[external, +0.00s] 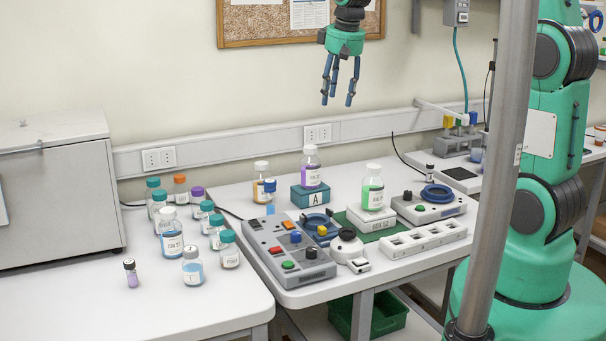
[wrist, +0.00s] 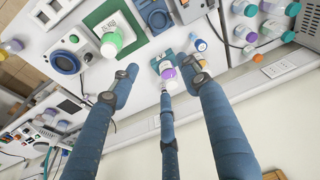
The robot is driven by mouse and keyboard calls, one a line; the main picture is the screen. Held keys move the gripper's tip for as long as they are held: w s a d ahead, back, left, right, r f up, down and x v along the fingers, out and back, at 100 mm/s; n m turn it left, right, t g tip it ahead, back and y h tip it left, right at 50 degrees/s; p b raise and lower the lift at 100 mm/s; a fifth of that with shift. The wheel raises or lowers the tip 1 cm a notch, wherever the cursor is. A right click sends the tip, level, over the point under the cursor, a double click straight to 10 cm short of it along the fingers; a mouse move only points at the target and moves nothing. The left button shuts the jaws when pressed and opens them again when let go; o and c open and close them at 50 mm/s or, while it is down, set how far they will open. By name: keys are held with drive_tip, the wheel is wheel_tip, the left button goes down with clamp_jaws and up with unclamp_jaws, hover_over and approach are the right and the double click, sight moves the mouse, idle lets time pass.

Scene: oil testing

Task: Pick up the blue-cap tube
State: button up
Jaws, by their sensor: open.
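A small blue-cap tube (external: 270,197) with light blue contents stands upright on the table behind the grey button panel, left of box A. In the wrist view a small blue-capped item (wrist: 201,45), seen from above, appears to be the same tube. My three-fingered gripper (external: 338,98) hangs high above the table, pointing down, open and empty.
A white-cap bottle with green liquid (external: 373,188) stands on a white block. Several capped bottles crowd the left table. A grey button panel (external: 290,255) lies at the front. The wall runs behind.

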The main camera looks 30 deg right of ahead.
drive_tip(key=w+a+f+n+g+p, duration=0.1)
drive_tip(key=w+a+f+p, duration=0.15)
drive_tip(key=w+f, duration=0.3)
drive_tip(key=w+a+f+p, duration=0.1)
drive_tip(key=w+a+f, duration=0.3)
drive_tip(key=w, duration=0.2)
drive_tip(key=n+g+p, duration=0.1)
drive_tip(key=p, duration=0.1)
hover_over(271, 202)
drive_tip(key=w, duration=0.1)
drive_tip(key=f, duration=1.3)
drive_tip(key=shift+w+d+f, duration=0.2)
drive_tip(key=shift+d, duration=0.15)
drive_tip(key=shift+a+f, duration=0.1)
drive_tip(key=shift+f, duration=0.1)
drive_tip(key=shift+f, duration=0.1)
drive_tip(key=shift+f+p, duration=0.55)
drive_tip(key=shift+f, duration=3.65)
drive_tip(key=shift+f+p, duration=0.5)
drive_tip(key=shift+f, duration=2.1)
drive_tip(key=shift+c, duration=0.5)
